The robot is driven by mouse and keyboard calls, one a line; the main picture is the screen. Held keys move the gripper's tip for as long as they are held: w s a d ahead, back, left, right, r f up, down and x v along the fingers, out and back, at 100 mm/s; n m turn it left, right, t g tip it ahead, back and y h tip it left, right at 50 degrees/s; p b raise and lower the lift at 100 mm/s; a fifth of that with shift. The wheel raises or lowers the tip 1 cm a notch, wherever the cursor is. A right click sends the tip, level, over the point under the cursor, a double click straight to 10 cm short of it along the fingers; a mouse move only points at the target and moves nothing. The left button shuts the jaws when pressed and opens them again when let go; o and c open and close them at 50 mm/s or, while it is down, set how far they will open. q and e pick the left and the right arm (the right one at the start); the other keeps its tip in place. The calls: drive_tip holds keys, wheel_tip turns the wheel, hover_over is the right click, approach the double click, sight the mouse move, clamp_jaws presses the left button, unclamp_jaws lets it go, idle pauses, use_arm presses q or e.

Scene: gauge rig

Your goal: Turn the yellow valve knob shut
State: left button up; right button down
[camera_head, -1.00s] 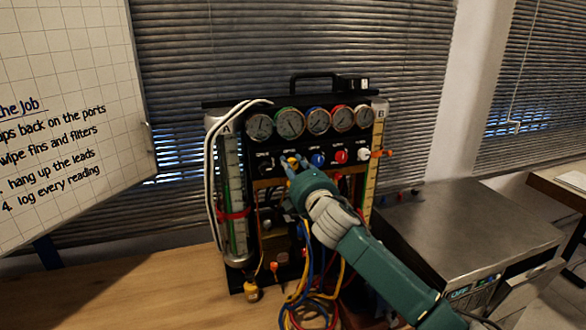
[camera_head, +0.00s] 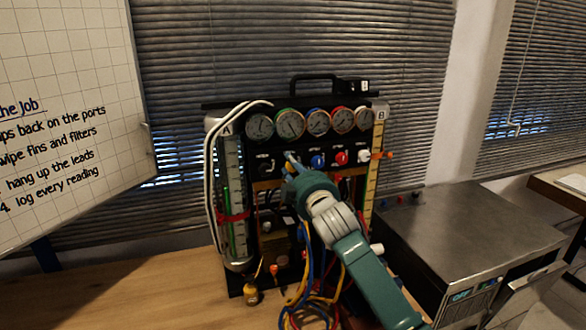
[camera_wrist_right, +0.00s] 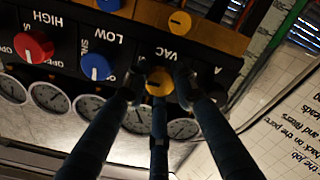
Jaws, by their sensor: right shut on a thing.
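The yellow valve knob (camera_wrist_right: 158,82) shows in the right wrist view under the label VAC, on the rig's black panel. My right gripper (camera_wrist_right: 160,80) has its dark fingers around the knob, shut on it. In the head view my right gripper (camera_head: 291,163) reaches the panel below the gauges, and its fingers and wrist mostly hide the knob. The slot line on the knob is too dim to read. My left gripper is not in view.
The blue knob (camera_wrist_right: 95,66) and red knob (camera_wrist_right: 33,47) sit beside the yellow one. Gauges (camera_head: 318,121) line the panel above. Coloured hoses (camera_head: 312,300) hang below my arm. A metal-topped unit (camera_head: 465,228) stands at right; the bench (camera_head: 130,290) is clear at left.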

drive_tip(key=shift+f+m, duration=0.1)
drive_tip(key=shift+m, duration=0.2)
drive_tip(key=c, duration=1.4)
unclamp_jaws()
drive_tip(key=v, duration=1.2)
